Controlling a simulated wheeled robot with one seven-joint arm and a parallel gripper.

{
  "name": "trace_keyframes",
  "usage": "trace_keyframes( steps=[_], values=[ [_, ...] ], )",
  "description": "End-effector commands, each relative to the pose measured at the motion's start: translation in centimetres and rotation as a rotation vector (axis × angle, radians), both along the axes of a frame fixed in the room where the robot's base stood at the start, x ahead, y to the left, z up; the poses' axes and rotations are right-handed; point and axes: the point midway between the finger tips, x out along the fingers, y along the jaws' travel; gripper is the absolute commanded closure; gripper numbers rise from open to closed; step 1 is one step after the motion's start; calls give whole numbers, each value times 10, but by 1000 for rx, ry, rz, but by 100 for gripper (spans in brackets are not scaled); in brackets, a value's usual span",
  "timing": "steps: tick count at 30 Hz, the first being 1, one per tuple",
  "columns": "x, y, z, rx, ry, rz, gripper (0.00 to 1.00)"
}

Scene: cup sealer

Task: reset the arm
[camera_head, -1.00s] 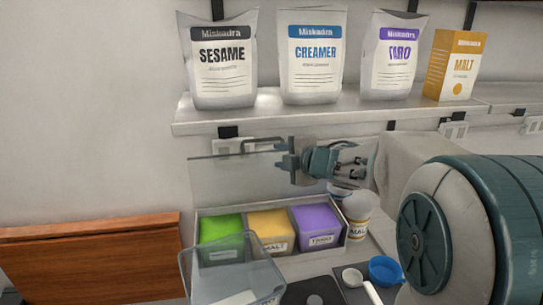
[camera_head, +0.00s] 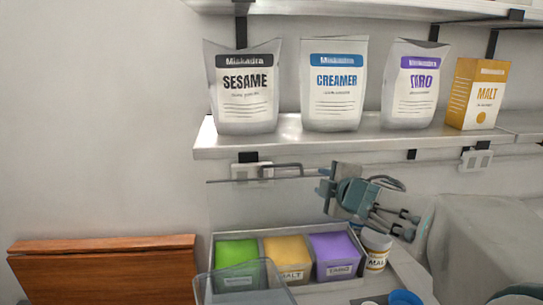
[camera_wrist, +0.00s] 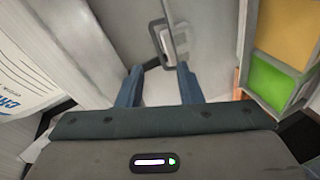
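My gripper (camera_head: 325,187) is in the head view, in front of the wall below the shelf and above the right part of the topping box. In the wrist view its two blue-grey fingers (camera_wrist: 160,88) stand apart with nothing held between them. The grey wall and a wall socket (camera_wrist: 168,45) show beyond the fingers. My forearm lies at the lower right of the head view and is partly cut off.
A box (camera_head: 213,262) with green, yellow and purple compartments stands below, its clear lid (camera_head: 262,205) raised. A malt tub (camera_head: 376,250) stands beside it. A clear container (camera_head: 240,285) is in front. Several packets, including sesame (camera_head: 245,90), line the shelf (camera_head: 290,138).

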Motion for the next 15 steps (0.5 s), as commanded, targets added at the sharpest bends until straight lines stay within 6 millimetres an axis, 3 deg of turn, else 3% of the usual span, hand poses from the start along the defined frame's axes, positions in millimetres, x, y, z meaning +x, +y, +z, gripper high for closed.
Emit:
trace_keyframes(
  steps=[5, 9, 15],
  values=[
    [-33, -33, -10, 206, 88, -349, 67],
    [-76, -49, -39, 390, 218, -602, 67],
    [-155, -40, -94, 651, 493, -898, 67]
  ],
)
